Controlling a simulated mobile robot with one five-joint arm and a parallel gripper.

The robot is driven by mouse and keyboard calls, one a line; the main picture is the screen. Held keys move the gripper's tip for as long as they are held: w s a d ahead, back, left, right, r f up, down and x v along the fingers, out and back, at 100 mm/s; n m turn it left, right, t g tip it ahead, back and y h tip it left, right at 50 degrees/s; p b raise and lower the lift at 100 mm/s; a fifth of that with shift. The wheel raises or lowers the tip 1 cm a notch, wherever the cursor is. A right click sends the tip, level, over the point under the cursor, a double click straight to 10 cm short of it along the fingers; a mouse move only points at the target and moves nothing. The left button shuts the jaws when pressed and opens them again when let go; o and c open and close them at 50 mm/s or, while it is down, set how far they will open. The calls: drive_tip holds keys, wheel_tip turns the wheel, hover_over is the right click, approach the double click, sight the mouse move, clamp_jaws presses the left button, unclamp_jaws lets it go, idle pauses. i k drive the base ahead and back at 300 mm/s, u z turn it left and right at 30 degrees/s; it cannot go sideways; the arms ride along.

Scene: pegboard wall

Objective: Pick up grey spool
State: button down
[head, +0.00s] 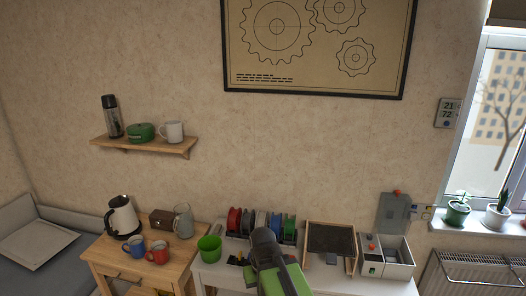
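Several spools stand in a row on the white table at the wall, with red, blue and green ones among them. A grey spool (260,218) shows near the middle of the row, its lower part hidden behind my arm. My arm, green with a dark end, reaches up from the bottom of the head view in front of the row. The dark end, where my gripper (264,240) is, overlaps the spools in the picture. Its fingers cannot be made out, so I cannot tell whether it is open or touching anything.
The white table (340,287) also holds a green cup (209,248), a dark framed panel (331,238) and a grey-white box (387,258). A wooden side table (150,262) with a kettle (122,216) and mugs stands left. A wall shelf (144,146) hangs above it.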

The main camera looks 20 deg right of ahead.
sight(248, 222)
drive_tip(key=u, duration=0.65)
drive_tip(key=i, duration=1.5)
drive_tip(key=u, duration=0.25)
